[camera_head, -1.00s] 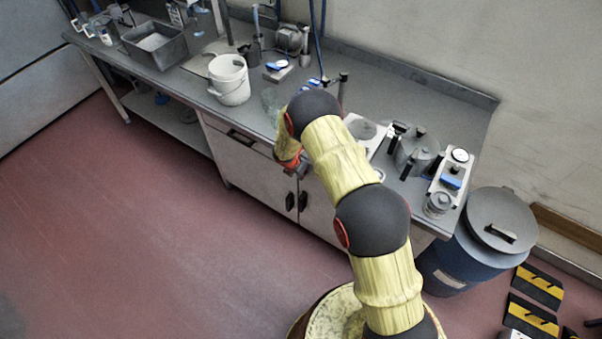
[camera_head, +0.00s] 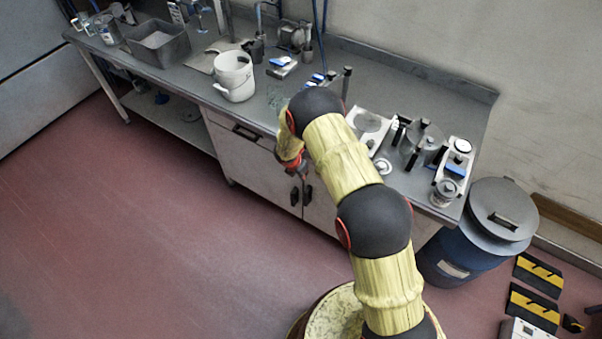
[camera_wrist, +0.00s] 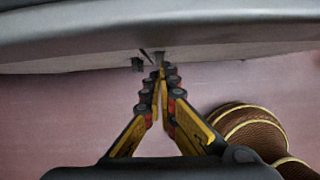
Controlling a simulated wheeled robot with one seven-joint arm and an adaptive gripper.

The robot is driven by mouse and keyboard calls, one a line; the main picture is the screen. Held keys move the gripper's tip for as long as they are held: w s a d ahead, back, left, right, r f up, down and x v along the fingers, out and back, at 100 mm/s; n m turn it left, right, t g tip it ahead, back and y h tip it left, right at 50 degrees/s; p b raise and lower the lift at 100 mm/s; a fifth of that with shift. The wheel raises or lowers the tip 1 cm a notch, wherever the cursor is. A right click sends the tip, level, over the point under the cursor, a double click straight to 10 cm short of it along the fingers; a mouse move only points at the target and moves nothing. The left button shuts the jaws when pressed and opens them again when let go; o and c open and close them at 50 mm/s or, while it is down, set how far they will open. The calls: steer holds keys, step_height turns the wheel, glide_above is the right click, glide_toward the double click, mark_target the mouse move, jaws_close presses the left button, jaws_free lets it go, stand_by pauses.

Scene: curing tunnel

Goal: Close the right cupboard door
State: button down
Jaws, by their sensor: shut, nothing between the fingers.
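The cupboard stands under the grey workbench. Its left door (camera_head: 255,170) is flush with the front. The right cupboard door (camera_head: 318,212) looks flush too, but my arm covers much of it, so a small gap cannot be ruled out. Two dark handles, the left one (camera_head: 295,196) and the right one (camera_head: 308,194), sit side by side at the middle. My gripper (camera_wrist: 160,76) is shut and empty, its fingertips close to the handles. I cannot tell whether they touch. In the head view the gripper is largely hidden beside my arm.
The bench top (camera_head: 400,85) overhangs the doors. A white bucket (camera_head: 234,78), a grey tray (camera_head: 158,42) and metal pots (camera_head: 424,142) stand on it. A blue drum (camera_head: 463,252) stands at the bench's right end. The red floor (camera_head: 150,240) in front is clear.

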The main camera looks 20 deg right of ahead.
steer(key=p+v, duration=0.1)
steer(key=v, duration=0.8)
steer(key=shift+r, duration=0.25)
